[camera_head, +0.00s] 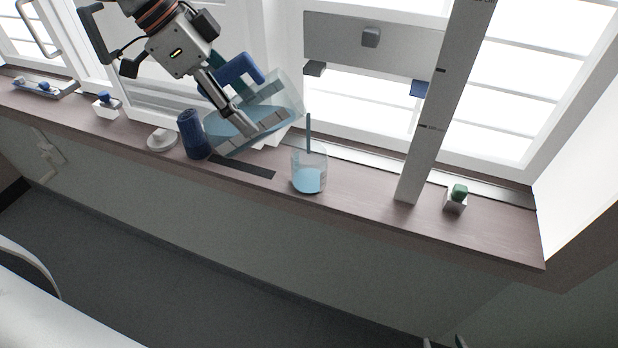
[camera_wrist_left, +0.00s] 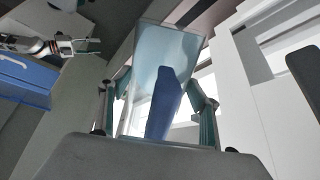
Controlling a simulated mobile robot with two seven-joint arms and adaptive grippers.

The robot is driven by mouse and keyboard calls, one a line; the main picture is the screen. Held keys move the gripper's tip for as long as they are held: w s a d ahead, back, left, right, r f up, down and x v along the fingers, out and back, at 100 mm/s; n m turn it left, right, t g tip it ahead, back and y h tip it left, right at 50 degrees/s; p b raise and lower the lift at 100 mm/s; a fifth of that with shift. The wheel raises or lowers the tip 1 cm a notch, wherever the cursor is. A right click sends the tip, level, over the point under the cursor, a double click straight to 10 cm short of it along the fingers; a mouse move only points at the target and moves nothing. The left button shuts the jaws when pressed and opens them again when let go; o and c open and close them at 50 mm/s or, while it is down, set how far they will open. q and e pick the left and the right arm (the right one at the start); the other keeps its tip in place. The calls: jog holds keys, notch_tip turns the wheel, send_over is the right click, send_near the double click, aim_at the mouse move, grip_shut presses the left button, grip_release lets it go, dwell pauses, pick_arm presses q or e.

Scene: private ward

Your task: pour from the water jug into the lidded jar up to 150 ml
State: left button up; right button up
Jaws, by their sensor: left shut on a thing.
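The water jug (camera_head: 285,92) is clear with a blue handle and holds bluish water. It is tilted toward the right above the sill. My left gripper (camera_head: 245,128) is shut on it; the jug fills the middle of the left wrist view (camera_wrist_left: 172,48). The lidded jar (camera_head: 309,172) stands upright on the sill, right of and below the jug, with light blue liquid in its lower part. A thin upright teal piece, seemingly its raised lid, shows at its rim. No stream is clearly visible. My right gripper (camera_head: 444,342) is open and empty at the bottom edge; it also shows in the left wrist view (camera_wrist_left: 84,46).
A dark blue cup (camera_head: 193,134) and a white round base (camera_head: 161,140) stand left of the jug. A grey post (camera_head: 425,125) and a white box with a green top (camera_head: 456,198) stand right of the jar. Windows back the narrow sill (camera_head: 370,205).

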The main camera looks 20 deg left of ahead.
dwell(0.3)
pick_arm(q)
jog(key=shift+w+d, duration=0.15)
pick_arm(e)
jog(key=shift+s+f, duration=0.1)
jog(key=shift+f, duration=0.2)
dwell(0.8)
pick_arm(q)
jog(key=shift+d+f+g+y+b, duration=0.1)
jog(key=shift+g+y+b, duration=0.2)
jog(key=shift+y+b, duration=0.2)
pick_arm(e)
jog(key=shift+s+f, duration=0.3)
jog(key=shift+f, duration=0.3)
dwell(0.4)
pick_arm(q)
jog(key=shift+h, duration=0.4)
jog(key=shift+a+t+h+b, duration=0.3)
jog(key=shift+t+h+b, duration=0.1)
jog(key=shift+t+h, duration=0.25)
jog(key=shift+s+r+h, duration=0.2)
jog(key=shift+r+h, duration=0.15)
jog(key=shift+h, duration=0.1)
pick_arm(e)
jog(key=shift+s+f+g, duration=0.3)
jog(key=shift+s+f, duration=0.05)
jog(key=shift+f, duration=0.35)
